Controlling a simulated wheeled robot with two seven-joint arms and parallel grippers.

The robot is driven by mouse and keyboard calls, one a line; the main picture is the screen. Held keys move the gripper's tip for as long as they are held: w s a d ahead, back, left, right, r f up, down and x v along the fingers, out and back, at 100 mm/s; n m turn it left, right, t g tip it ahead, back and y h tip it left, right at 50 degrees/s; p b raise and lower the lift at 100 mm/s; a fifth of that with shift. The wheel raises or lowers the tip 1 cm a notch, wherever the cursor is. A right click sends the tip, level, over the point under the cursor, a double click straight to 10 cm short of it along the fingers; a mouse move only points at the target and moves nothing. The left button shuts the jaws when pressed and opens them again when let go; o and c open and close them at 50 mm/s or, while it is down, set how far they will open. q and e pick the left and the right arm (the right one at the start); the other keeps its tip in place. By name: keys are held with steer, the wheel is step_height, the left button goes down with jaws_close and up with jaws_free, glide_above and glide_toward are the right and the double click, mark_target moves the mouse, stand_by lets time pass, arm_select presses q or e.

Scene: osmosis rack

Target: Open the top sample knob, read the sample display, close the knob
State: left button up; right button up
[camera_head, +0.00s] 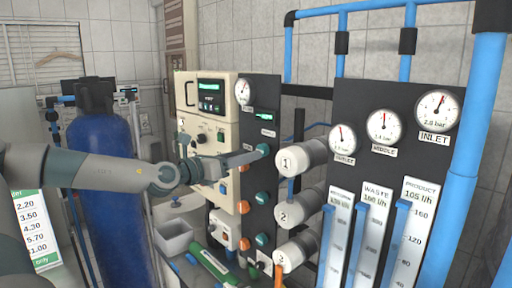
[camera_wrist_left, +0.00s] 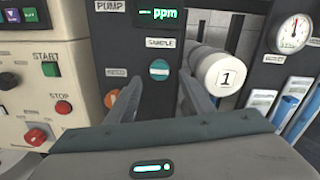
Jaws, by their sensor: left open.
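The top sample knob is a round teal knob (camera_head: 263,150) on the dark panel. In the left wrist view the knob (camera_wrist_left: 159,70) shows a pale horizontal bar across its face. My left gripper (camera_head: 252,156) is at this knob, its fingers pointing at the panel. In the wrist view the open fingers (camera_wrist_left: 160,80) stand on either side of the knob; I cannot tell whether they touch it. The sample display (camera_wrist_left: 160,14) is lit above the knob and shows "ppm"; no number is readable. It is small in the head view (camera_head: 265,117). My right gripper is not in view.
Orange and teal knobs (camera_head: 261,198) sit below the top one. White cylinder 1 (camera_head: 301,157) sticks out right of the knob, close to the right finger. The cream control box (camera_head: 210,140) is at left. A blue tank (camera_head: 100,190) stands behind my left arm.

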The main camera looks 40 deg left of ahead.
mark_target(263, 150)
arm_select(q)
steer(key=shift+w+d+p, duration=0.2)
steer(key=shift+w+p, duration=0.7)
steer(key=shift+w, duration=1.55)
steer(key=shift+c, duration=0.6)
steer(key=c, duration=0.9)
